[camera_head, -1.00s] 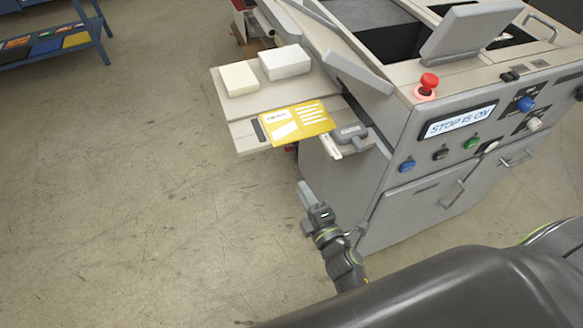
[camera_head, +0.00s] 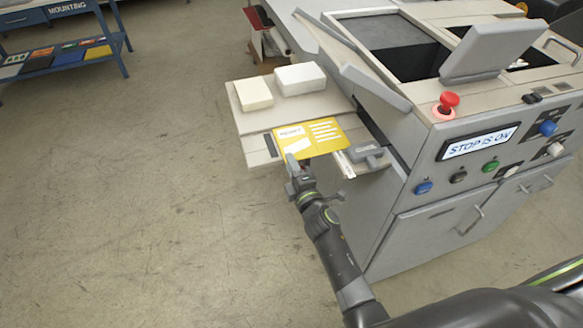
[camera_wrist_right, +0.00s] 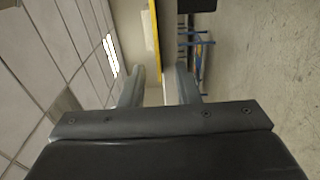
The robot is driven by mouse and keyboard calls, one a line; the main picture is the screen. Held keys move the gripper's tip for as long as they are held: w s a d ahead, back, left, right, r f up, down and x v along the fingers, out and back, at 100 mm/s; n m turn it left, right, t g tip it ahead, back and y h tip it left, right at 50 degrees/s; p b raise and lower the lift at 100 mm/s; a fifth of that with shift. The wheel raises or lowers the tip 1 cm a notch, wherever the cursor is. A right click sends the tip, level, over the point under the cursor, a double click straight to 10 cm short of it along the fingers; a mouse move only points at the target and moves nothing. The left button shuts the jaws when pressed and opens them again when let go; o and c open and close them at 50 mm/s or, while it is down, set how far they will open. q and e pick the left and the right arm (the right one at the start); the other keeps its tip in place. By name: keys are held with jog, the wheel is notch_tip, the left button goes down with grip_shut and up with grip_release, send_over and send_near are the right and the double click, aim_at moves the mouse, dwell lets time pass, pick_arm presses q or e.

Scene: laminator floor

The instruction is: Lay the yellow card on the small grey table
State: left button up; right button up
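The yellow card (camera_head: 318,136) with white printed fields lies flat on the pale side shelf (camera_head: 257,147) of the laminating machine, its near edge reaching the shelf's front. My right gripper (camera_head: 292,163) is at the card's near left edge in the head view. In the right wrist view its two fingers (camera_wrist_right: 158,85) are apart, with the card (camera_wrist_right: 151,25) edge-on as a yellow strip ahead between them. Contact cannot be made out. My left gripper is not in view. I cannot pick out a separate small grey table.
Two white blocks (camera_head: 254,94) (camera_head: 300,79) stand behind the card. A grey clamp-like part (camera_head: 366,154) is at its right. The machine's display (camera_head: 478,143) reads "STOP IS ON", below a red button (camera_head: 447,104). A blue rack (camera_head: 62,62) stands far left. Floor at left is clear.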

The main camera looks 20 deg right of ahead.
jog(key=shift+w, duration=0.1)
grip_shut()
dwell(0.4)
